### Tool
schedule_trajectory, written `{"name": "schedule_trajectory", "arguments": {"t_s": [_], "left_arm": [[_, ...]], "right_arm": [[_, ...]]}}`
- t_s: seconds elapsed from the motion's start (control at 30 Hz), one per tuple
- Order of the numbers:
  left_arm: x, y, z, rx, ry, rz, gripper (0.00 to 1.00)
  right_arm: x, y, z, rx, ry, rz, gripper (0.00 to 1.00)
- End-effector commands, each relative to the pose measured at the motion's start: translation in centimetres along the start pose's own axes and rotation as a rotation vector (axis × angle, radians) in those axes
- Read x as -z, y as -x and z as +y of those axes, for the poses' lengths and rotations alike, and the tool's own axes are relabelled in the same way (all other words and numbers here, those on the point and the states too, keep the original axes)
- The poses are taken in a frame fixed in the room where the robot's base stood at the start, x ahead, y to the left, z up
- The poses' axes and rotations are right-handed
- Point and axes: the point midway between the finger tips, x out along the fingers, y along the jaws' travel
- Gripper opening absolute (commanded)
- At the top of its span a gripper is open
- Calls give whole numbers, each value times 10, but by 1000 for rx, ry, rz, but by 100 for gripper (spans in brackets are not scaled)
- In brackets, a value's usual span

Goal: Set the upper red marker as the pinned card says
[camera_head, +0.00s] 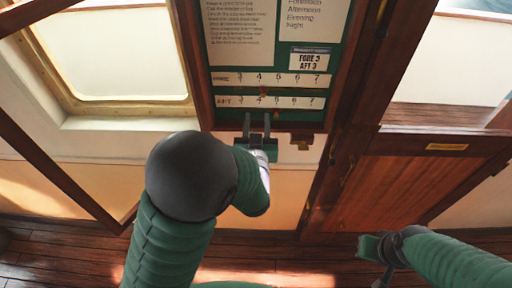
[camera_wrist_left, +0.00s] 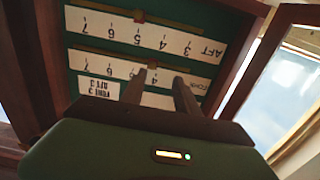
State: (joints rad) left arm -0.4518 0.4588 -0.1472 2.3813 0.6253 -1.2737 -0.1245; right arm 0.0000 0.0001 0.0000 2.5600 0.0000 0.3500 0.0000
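The pinned card (camera_head: 309,60) reads "FORE 3 AFT 3"; it shows upside down in the left wrist view (camera_wrist_left: 98,87). On the green board, the upper red marker (camera_head: 263,92) is just below the FORE scale (camera_head: 270,79), near 4. The lower red marker (camera_head: 277,115) is below the AFT scale (camera_head: 270,101), near 5; it also shows in the left wrist view (camera_wrist_left: 139,17).
A glazed door or window frame (camera_head: 60,130) stands at the left. A wooden cabinet (camera_head: 400,190) is at the right. Printed sheets (camera_head: 240,30) hang above the scales.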

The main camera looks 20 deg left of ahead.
Motion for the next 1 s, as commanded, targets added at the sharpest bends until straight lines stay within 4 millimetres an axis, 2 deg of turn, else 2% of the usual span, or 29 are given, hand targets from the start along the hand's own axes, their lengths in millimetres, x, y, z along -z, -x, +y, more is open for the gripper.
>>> {"name": "schedule_trajectory", "arguments": {"t_s": [0.47, 0.53, 0.87, 1.0], "left_arm": [[0, 40, 0, -2, -1, 0, 37], [3, 45, 1, -1, -2, -4, 37], [4, 68, 0, -2, -3, -2, 37], [4, 71, 1, 1, -2, -2, 37]], "right_arm": [[-1, -3, 0, 0, 0, 0, 0], [2, 8, 0, 0, 0, 0, 0], [9, 36, 0, 0, 0, 0, 0], [11, 47, 0, 0, 0, 0, 0]]}}
